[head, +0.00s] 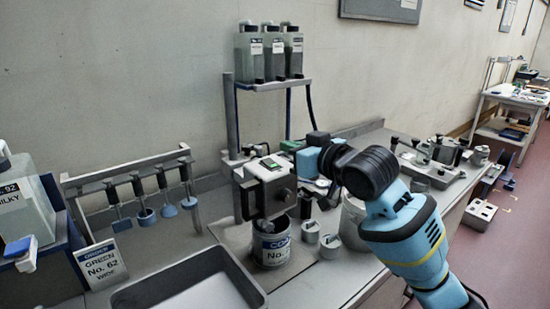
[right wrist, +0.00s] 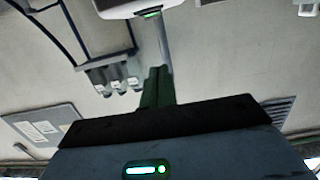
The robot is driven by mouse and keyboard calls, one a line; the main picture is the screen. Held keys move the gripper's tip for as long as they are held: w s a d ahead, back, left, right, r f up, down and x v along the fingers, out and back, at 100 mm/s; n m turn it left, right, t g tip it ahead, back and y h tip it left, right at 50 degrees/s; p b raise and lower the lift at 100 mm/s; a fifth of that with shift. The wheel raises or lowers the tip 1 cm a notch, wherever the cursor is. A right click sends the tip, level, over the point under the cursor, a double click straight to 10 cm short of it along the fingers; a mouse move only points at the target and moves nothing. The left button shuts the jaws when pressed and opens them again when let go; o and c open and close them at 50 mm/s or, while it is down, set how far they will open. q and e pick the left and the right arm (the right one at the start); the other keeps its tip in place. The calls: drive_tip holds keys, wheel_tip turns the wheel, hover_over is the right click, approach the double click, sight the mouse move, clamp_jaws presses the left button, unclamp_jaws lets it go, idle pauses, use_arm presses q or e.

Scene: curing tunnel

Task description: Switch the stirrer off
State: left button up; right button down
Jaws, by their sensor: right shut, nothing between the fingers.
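The stirrer (head: 267,170) stands over an open pot (head: 271,243) on the bench, in the middle of the head view. Its pale head has a small lit green display on top. In the right wrist view, what looks like the stirrer (right wrist: 140,8) shows at the top edge with a green light. My right gripper (head: 290,146) is just behind and to the right of the stirrer head, partly hidden by my own wrist. In the wrist view its dark green fingers (right wrist: 157,87) are shut and empty. I cannot tell whether they touch the stirrer. My left gripper is not in view.
A shelf (head: 262,85) with several bottles stands behind the stirrer. A rack (head: 130,170) of hanging stirring tools and a shallow tray (head: 185,285) are to the left. Small lidded pots (head: 330,246) stand right of the labelled pot.

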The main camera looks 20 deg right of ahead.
sight(275, 166)
drive_tip(key=x, duration=0.5)
drive_tip(key=shift+w+a, duration=0.15)
drive_tip(key=shift+w, duration=0.2)
wheel_tip(275, 166, down, 3)
drive_tip(key=shift+r, duration=0.15)
drive_tip(key=shift+f, duration=0.65)
